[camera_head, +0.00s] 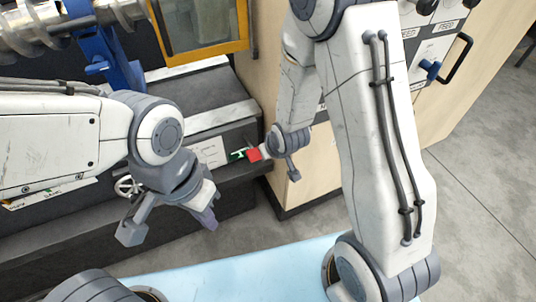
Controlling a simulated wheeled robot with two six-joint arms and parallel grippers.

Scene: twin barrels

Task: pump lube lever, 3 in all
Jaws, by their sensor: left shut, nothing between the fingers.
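A small red block (254,155), which looks like the lube lever's handle, shows at the front of the dark machine, with a green and white part just left of it. My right gripper (264,151) is at this red block, its pale body right against it in the picture. My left gripper (208,218) is shut and empty, pointing down in front of the machine, below and left of the red block.
The dark machine bed (200,150) runs along the left and back. A small handwheel (128,186) sits on its front beside my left wrist. A yellow-framed guard (205,52) stands above. A wooden cabinet (460,105) with a black handle is at right. Grey floor is open at lower right.

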